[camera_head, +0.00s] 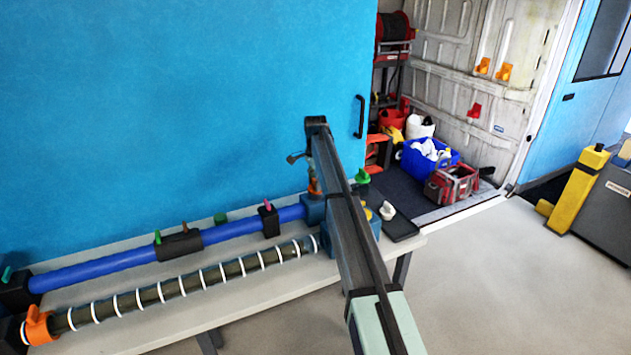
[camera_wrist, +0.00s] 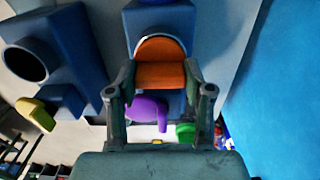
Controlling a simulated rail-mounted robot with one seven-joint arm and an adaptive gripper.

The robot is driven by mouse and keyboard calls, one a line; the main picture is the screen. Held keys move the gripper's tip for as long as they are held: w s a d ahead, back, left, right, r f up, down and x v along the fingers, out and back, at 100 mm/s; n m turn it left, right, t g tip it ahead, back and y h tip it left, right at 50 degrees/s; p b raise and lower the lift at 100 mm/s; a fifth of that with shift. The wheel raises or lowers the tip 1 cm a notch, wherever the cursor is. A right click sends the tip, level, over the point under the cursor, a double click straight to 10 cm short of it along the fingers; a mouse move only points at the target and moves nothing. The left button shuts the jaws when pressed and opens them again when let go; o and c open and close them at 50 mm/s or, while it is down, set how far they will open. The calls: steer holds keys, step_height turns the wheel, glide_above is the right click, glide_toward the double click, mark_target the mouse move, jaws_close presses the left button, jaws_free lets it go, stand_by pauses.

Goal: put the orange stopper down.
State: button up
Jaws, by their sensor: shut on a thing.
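The orange stopper (camera_wrist: 160,74) is between the two fingers of my gripper (camera_wrist: 160,82) in the wrist view. The gripper is shut on its handle-like part; a rounded orange part with a pale rim shows behind. A blue fitting (camera_wrist: 158,18) lies right behind the stopper; I cannot tell whether they touch. In the head view a small orange piece, apparently the stopper (camera_head: 314,184), shows beside my arm, above the bench's right end. My arm hides most of the gripper there.
Purple (camera_wrist: 148,110), green (camera_wrist: 185,132) and yellow (camera_wrist: 35,115) stoppers are near the gripper. A blue pipe (camera_head: 235,231) and a ringed clear tube (camera_head: 180,284) lie along the bench (camera_head: 260,296). A dark tray (camera_head: 402,228) is at its right end. The blue wall (camera_head: 180,100) stands behind.

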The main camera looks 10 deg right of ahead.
mark_target(315, 180)
steer(key=shift+f, duration=0.1)
steer(key=shift+f, duration=0.25)
steer(key=o, duration=1.2)
steer(key=shift+c, duration=0.2)
step_height(315, 180, up, 13)
steer(key=b, duration=0.3)
steer(key=shift+f, duration=0.15)
